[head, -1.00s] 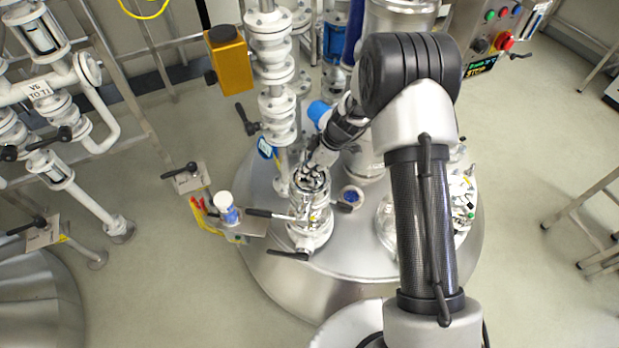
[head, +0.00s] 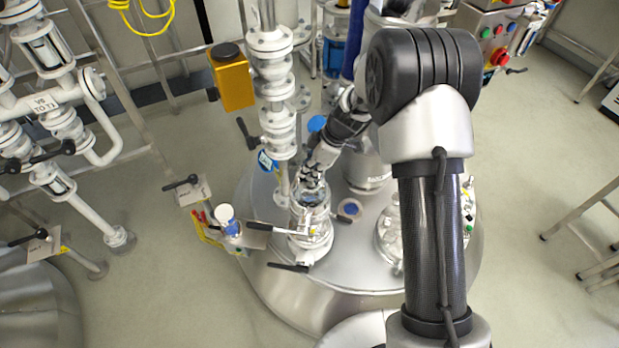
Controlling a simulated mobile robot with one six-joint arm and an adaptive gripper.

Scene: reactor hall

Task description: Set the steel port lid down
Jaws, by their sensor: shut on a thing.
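My gripper (head: 312,180) is shut just above the upright glass and steel port (head: 311,228) on the left part of the vessel top. The steel port lid is small and mostly hidden by the dark fingers, so its edges and tilt cannot be made out. A bluish patch shows under the fingers at the port's mouth. I cannot tell whether the lid touches the port's rim.
Black lever handles (head: 288,267) stick out nearby. A side shelf (head: 256,238) holds a white-capped bottle (head: 226,221). White flanged pipes (head: 276,90) stand behind.

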